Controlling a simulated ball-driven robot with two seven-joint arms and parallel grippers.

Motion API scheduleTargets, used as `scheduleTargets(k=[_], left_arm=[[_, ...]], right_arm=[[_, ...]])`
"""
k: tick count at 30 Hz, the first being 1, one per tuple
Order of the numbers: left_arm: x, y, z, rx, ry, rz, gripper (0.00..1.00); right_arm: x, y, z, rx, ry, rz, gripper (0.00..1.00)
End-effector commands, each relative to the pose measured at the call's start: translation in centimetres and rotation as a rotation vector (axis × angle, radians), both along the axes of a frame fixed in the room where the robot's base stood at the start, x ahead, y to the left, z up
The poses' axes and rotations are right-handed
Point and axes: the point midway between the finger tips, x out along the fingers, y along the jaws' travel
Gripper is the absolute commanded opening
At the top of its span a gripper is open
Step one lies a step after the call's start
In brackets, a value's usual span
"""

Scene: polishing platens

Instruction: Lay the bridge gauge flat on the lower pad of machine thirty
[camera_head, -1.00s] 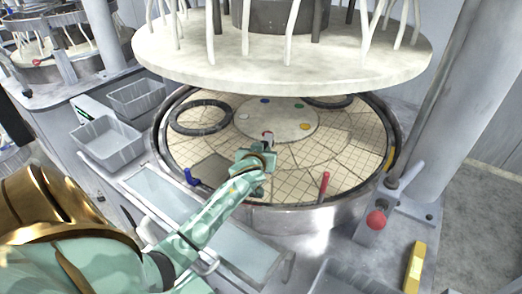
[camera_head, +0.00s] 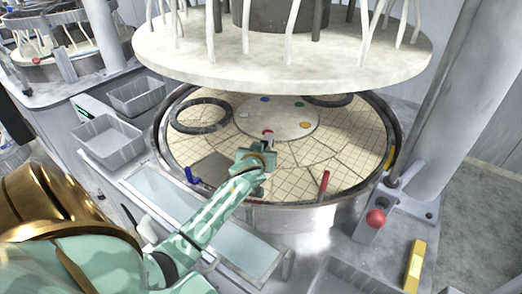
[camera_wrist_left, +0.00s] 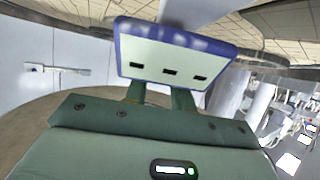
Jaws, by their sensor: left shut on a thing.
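My left gripper (camera_head: 265,152) reaches over the tan gridded lower pad (camera_head: 345,150) of the machine in front of me. In the left wrist view its two green fingers (camera_wrist_left: 163,92) are shut on a blue-edged piece, seemingly the bridge gauge (camera_wrist_left: 150,62), with a pale face and three dark slots. In the head view my gripper hides most of this piece. A small red and white bit (camera_head: 268,134) shows just beyond the fingers. I cannot tell whether the gauge touches the pad. My right gripper is not in view.
The pale upper platen (camera_head: 285,72) hangs above the pad. Dark rings (camera_head: 200,117) lie on the pad, around a pale centre disc (camera_head: 285,122). A blue peg (camera_head: 190,176) and a red peg (camera_head: 323,184) stand at the front rim. Grey bins (camera_head: 108,140) stand at left.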

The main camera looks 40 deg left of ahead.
Motion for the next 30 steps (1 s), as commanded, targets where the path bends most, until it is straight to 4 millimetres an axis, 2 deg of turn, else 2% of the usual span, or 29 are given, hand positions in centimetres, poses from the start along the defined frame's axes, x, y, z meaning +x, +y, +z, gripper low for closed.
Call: scheduleTargets(k=[3,4,6,15,19,23,30], left_arm=[[0.0,0.0,0.2,0.002,-0.004,-0.001,0.00],[0.1,0.0,0.2,0.002,-0.004,-0.001,0.31],[0.1,0.0,0.2,0.001,-0.003,-0.001,0.50],[-0.1,-0.1,-0.1,-0.001,0.003,0.000,0.51],[-1.0,-0.8,0.4,-0.003,0.001,-0.002,0.51],[-3.3,-2.0,1.6,-0.003,-0.002,-0.002,0.51],[-8.6,-5.1,4.1,-0.004,-0.002,0.001,0.51]], right_arm=[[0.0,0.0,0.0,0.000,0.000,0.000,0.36],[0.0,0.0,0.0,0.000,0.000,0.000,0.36],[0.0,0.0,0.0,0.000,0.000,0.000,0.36],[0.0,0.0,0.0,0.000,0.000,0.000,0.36],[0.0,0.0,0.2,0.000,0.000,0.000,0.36],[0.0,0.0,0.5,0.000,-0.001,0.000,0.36],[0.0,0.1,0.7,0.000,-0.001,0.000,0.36]])
